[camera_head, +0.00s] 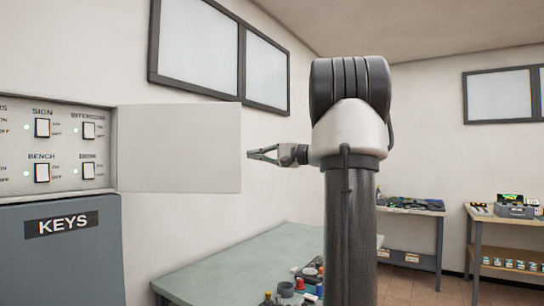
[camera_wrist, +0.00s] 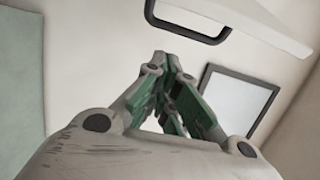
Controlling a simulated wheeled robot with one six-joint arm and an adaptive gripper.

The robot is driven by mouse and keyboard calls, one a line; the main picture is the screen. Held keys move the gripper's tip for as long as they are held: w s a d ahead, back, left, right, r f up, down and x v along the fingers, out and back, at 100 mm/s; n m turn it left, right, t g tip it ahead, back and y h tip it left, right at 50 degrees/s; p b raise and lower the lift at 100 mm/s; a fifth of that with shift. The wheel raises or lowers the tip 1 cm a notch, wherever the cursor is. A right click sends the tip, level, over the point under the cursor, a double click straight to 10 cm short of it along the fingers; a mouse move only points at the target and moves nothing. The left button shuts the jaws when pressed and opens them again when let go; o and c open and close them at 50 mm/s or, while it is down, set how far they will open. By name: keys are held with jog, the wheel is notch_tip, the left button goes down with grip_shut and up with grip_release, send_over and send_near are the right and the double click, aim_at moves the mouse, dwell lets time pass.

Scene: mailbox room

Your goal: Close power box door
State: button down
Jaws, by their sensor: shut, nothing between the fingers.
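The power box (camera_head: 55,150) is at the left in the head view, with several labelled switches on its panel. Its white door (camera_head: 180,148) stands open, swung out to the right from the box's right edge. My gripper (camera_head: 250,154) is shut and empty, with its tips close to the door's free edge; I cannot tell whether they touch. In the wrist view my gripper's fingers (camera_wrist: 168,62) meet at the tips. A white panel (camera_wrist: 250,20) with a dark handle (camera_wrist: 188,30), which looks like the door, is just beyond the fingertips.
A grey KEYS cabinet (camera_head: 62,250) is below the power box. A green-topped table (camera_head: 235,270) with several small items stands below my arm. Workbenches (camera_head: 410,212) stand farther back at the right. Framed boards (camera_head: 215,50) hang on the wall.

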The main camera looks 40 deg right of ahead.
jog(key=shift+s+a, duration=0.3)
jog(key=shift+a, duration=0.7)
jog(key=shift+s+a, duration=0.25)
jog(key=shift+a, duration=0.7)
